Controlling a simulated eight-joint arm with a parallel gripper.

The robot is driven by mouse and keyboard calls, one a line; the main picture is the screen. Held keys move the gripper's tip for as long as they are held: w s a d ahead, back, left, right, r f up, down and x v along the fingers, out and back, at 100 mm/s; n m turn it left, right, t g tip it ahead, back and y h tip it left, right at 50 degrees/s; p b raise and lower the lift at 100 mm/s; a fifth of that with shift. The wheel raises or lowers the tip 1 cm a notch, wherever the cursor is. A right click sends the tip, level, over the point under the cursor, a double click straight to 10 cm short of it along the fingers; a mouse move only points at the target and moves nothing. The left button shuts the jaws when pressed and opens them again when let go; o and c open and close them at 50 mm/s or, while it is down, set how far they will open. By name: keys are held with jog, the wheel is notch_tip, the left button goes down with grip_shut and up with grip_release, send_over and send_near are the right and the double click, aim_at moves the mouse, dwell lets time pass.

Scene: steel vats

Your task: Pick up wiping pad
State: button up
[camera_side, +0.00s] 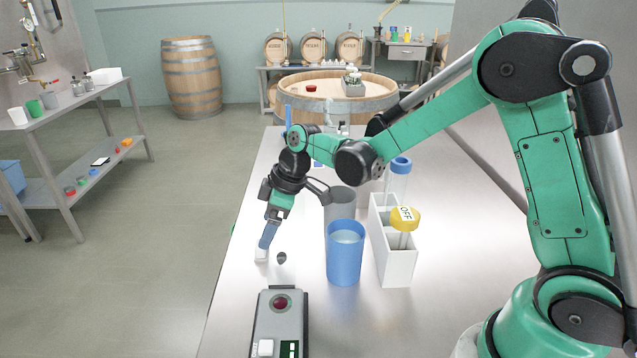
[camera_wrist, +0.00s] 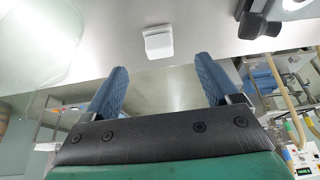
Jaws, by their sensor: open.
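The wiping pad (camera_wrist: 158,42) is a small white block lying flat on the steel table. In the side view the pad (camera_side: 261,255) sits near the table's left edge, partly hidden by my blue fingers. My gripper (camera_side: 267,238) points down over it, close above. In the wrist view my gripper (camera_wrist: 161,66) has its two blue fingers well apart, with nothing between them. The pad shows just beyond the fingertips, roughly centred between them.
A small dark object (camera_side: 281,258) lies right of the pad. A grey control box (camera_side: 278,325) with a red button stands in front. A blue cup (camera_side: 345,255), a grey cup (camera_side: 339,203) and a white rack (camera_side: 398,262) with capped tubes stand to the right.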

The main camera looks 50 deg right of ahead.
jog(key=shift+x, duration=2.7)
jog(key=shift+c, duration=0.2)
grip_shut()
